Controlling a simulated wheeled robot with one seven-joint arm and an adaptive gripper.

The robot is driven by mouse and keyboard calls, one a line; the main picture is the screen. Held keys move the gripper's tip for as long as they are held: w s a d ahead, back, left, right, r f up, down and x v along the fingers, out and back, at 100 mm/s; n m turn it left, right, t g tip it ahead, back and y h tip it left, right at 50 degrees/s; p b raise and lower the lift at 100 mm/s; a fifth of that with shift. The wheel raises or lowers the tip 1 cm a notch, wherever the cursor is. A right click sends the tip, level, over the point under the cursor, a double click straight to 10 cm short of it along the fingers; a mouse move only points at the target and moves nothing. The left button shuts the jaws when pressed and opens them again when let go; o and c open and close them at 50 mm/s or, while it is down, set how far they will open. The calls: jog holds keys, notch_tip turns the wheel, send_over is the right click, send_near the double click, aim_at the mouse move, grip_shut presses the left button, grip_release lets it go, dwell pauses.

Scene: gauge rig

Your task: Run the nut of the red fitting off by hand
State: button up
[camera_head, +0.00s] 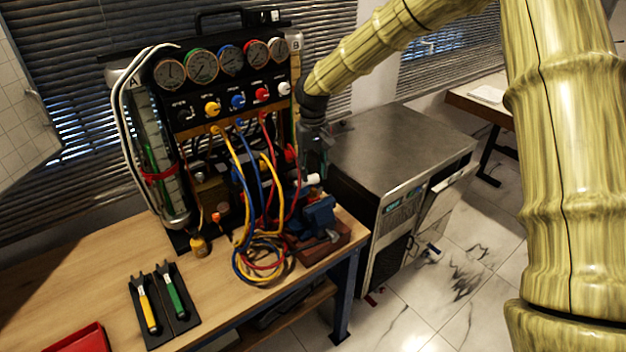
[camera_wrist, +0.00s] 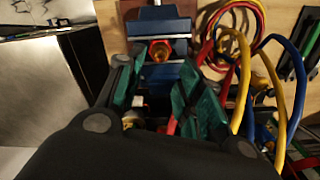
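A red-rimmed brass fitting (camera_wrist: 160,51) sits at the blue vise (camera_wrist: 158,27) in the wrist view. The vise (camera_head: 320,212) stands at the bench's right end in the head view; I cannot make out the fitting there. My gripper (camera_head: 314,172) hangs above the vise, close to the right side of the gauge rig. In the wrist view, its teal-padded fingers (camera_wrist: 160,100) stand apart, with the fitting beyond them. Small red and brass parts show lower down between the fingers, partly hidden; I cannot tell whether anything touches the pads.
The gauge panel (camera_head: 222,90) stands behind, with red, blue and yellow hoses (camera_head: 262,262) hanging and coiled beside the vise. Two wrenches lie in a black holder (camera_head: 181,323) at front left. A red tray (camera_head: 78,340) is at the bench edge. A metal cabinet (camera_head: 395,150) stands right.

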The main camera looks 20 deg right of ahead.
aim_at(313, 190)
jog(key=f, duration=0.2)
jog(key=f+p, duration=0.1)
jog(key=shift+s+f, duration=0.2)
jog(key=shift+f, duration=0.2)
jog(key=shift+w+f+p, duration=0.15)
jog(key=shift+f+p, duration=0.15)
jog(key=shift+f, duration=0.5)
grip_shut()
